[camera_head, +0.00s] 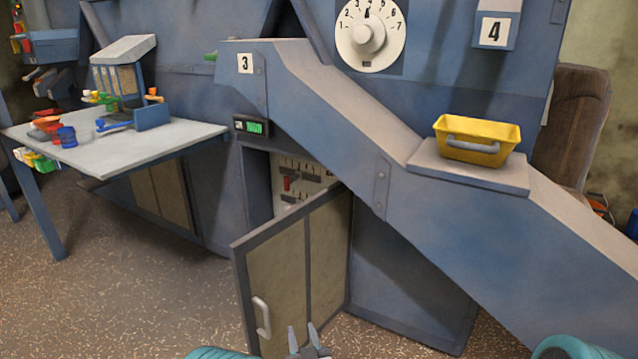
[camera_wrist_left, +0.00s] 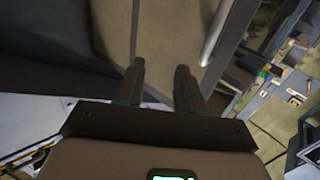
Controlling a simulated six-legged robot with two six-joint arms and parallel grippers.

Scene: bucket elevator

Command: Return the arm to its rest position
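My left gripper (camera_head: 305,340) shows at the bottom middle of the head view, in front of the open cabinet door (camera_head: 290,275). Its two fingers are apart with nothing between them. In the left wrist view the gripper (camera_wrist_left: 160,85) also shows two parted, empty fingers, with the door's panel and pale handle (camera_wrist_left: 215,35) beyond them. The handle also shows in the head view (camera_head: 262,317), left of the fingers and apart from them. Teal parts of my arms show at the bottom edge. My right gripper is not in view.
The door stands open below the sloping blue chute (camera_head: 350,110), baring a panel with a red switch (camera_head: 287,184). A yellow bucket (camera_head: 477,141) sits on a ledge of the chute. A table (camera_head: 150,140) with small coloured items stands at left. The speckled floor (camera_head: 130,290) at left is clear.

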